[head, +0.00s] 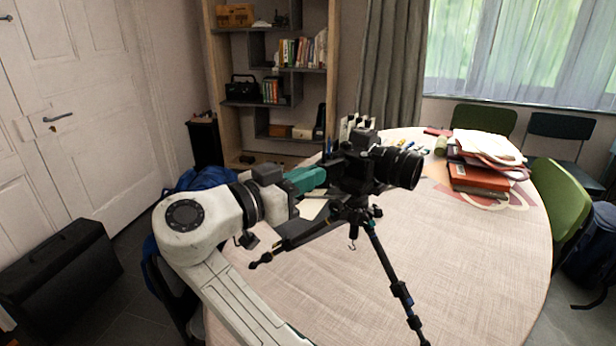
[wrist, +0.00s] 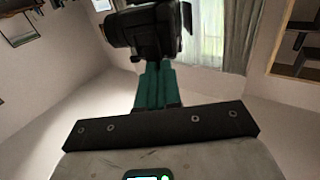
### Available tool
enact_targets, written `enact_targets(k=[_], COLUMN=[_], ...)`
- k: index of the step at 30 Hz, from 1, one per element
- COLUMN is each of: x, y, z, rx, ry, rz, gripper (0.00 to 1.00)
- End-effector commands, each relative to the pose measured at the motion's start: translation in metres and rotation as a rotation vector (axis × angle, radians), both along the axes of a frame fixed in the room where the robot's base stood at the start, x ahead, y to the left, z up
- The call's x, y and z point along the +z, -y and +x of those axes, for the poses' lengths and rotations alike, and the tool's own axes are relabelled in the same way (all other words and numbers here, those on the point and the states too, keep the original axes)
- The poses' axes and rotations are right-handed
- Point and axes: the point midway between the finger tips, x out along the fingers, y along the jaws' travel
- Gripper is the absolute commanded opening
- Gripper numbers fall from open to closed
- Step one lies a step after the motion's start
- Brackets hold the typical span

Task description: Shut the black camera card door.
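A black camera (head: 398,168) sits on a black tripod (head: 376,240), its lens pointing right in the head view. My gripper (head: 322,174) has teal fingers and reaches from the left to the camera's left side. In the wrist view the teal fingers (wrist: 155,68) lie side by side with no clear gap, their tips at the dark camera body (wrist: 150,28). I cannot tell whether they touch it. The card door cannot be made out against the black body, so its angle is not visible.
A round table (head: 480,265) with a light cloth spreads behind and right of the tripod. A stack of books and papers (head: 482,170) lies on it. Tripod legs spread toward the lower left and lower right. Green chairs (head: 562,200) and a shelf (head: 268,85) stand farther off.

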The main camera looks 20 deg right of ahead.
Motion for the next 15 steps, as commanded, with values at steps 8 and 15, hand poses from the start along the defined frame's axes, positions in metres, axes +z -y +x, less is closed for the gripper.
enact_targets(k=[8, 15], x=[-0.0004, -0.0017], y=[0.0001, 0.0023], z=[-0.0006, -0.0065], rx=[0.006, 0.076], ry=[0.0, 0.002], rz=[0.0, 0.001], gripper=[0.0, 0.0])
